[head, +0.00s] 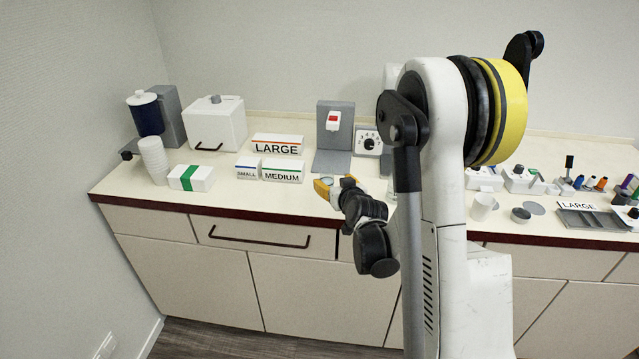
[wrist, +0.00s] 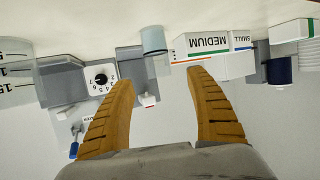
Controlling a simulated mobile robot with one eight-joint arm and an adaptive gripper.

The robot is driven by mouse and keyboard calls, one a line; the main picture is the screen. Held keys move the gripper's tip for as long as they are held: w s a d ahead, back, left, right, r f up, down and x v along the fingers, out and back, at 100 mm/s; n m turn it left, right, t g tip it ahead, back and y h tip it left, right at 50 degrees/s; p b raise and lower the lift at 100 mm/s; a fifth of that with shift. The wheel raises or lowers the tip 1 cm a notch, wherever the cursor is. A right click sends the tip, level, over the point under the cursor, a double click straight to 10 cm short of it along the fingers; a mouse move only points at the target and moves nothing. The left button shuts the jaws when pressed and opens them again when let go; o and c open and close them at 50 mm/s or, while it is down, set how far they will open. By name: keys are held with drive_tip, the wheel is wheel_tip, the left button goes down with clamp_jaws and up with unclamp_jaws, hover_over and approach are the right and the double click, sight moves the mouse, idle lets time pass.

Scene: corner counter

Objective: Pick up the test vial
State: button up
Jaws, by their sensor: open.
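My gripper (head: 335,187) is open and empty at the front edge of the counter, its orange fingers apart. In the wrist view, which is upside down, my gripper (wrist: 165,85) points towards the back of the counter. A small pale grey-blue cylinder (wrist: 153,40) stands upright beyond the fingertips and between their lines, touching neither finger. It may be the test vial, but I cannot tell for sure. In the head view, a pale round top (head: 327,181) shows beside the fingers, mostly hidden by them.
The MEDIUM box (head: 282,171) and SMALL box (head: 248,168) stand to the left, with the LARGE box (head: 277,146) behind. A grey stand with a red switch (head: 333,122) and a dial box (head: 368,141) are at the back. Clear graduated vessels (wrist: 16,72) show in the wrist view.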

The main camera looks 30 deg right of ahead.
sight(329, 177)
drive_tip(key=b+x, duration=0.2)
drive_tip(key=x, duration=0.7)
drive_tip(key=shift+d+f+b, duration=0.1)
drive_tip(key=shift+f+b, duration=0.05)
drive_tip(key=shift+b, duration=0.15)
drive_tip(key=shift+s, duration=0.1)
drive_tip(key=c, duration=1.4)
